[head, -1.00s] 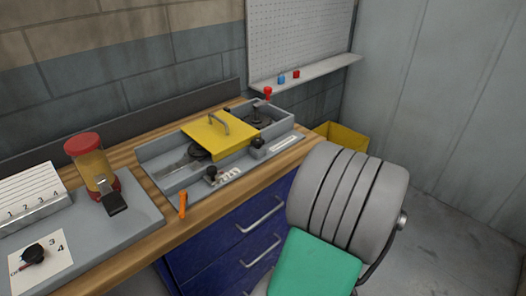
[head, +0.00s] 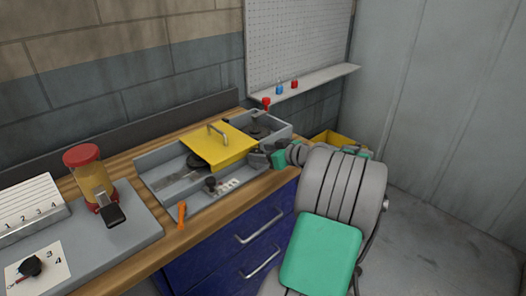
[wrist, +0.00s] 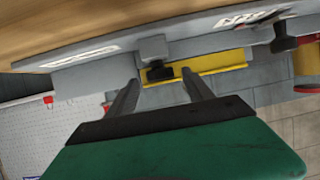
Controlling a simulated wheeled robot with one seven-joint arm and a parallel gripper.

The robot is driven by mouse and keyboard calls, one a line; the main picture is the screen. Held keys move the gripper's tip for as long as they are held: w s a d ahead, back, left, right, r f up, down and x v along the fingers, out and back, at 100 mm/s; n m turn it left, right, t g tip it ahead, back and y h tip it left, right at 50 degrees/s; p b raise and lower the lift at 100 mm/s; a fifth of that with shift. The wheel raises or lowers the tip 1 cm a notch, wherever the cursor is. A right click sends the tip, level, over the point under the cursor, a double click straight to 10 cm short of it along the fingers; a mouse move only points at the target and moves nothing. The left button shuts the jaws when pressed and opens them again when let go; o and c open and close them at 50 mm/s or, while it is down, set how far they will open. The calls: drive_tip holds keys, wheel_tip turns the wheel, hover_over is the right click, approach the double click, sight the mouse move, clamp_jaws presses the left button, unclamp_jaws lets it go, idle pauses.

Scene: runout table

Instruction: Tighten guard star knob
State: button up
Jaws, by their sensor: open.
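The yellow guard (head: 218,146) with its arched handle lies over the grey tray housing on the bench. A small black knob (wrist: 158,73) under a grey block, likely the guard star knob, shows in the wrist view in front of the yellow guard (wrist: 215,65). My gripper (wrist: 161,77) is open, with one finger on each side of the knob in that view; I cannot tell whether they touch it. In the head view my gripper (head: 263,159) is at the housing's front right edge and largely hides the knob.
Another black knob (head: 210,184) stands on the housing's front edge beside a label strip. A red-capped jar (head: 86,170) stands further left. A yellow bin (head: 330,138) is behind my arm.

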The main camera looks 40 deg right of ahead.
drive_tip(key=shift+w+f, duration=0.1)
drive_tip(key=shift+w, duration=0.1)
drive_tip(key=shift+c, duration=0.6)
clamp_jaws()
